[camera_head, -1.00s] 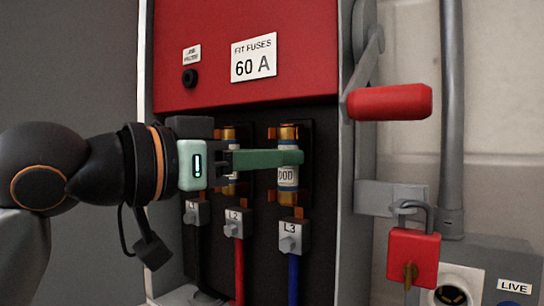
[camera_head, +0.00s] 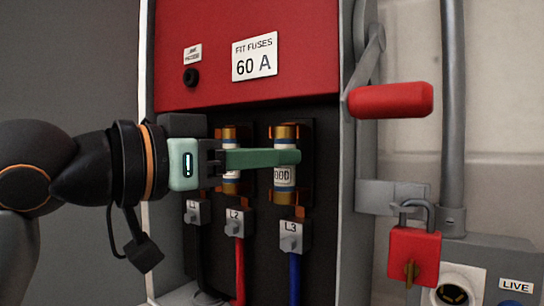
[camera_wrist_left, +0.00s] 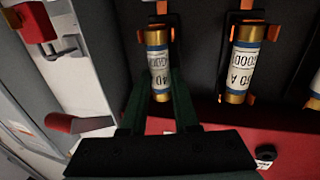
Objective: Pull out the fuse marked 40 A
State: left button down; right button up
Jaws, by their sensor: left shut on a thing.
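The fuse marked 40 (camera_wrist_left: 158,62) has a brass cap and a white and blue label. In the head view it is the fuse (camera_head: 284,178) above the L3 terminal. My left gripper (camera_head: 289,157) reaches in from the left with its green fingers shut around this fuse, one on each side; they also show in the wrist view (camera_wrist_left: 161,82). The fuse stands upright and sits slightly left of its orange clips in the head view. I cannot tell whether it still touches them. The middle fuse (camera_wrist_left: 242,62) reads 60 A and sits in its clips. My right gripper is out of view.
A red panel with a 60 A sign (camera_head: 254,58) is above. A red-handled lever (camera_head: 390,100) sticks out at the right. A red padlock (camera_head: 414,256) hangs below it. Terminals L1, L2 and L3 (camera_head: 291,236) with cables are below the fuses.

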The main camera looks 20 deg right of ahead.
pick_arm(q)
jog(key=shift+s+a, duration=0.95)
jog(key=shift+a, duration=0.3)
dwell(0.3)
jog(key=shift+s+a+b, duration=0.3)
jog(key=shift+s+a, duration=0.45)
jog(key=shift+a, duration=0.2)
jog(key=shift+s+a+b, duration=0.25)
jog(key=shift+s+a, duration=0.5)
jog(key=shift+a, duration=0.2)
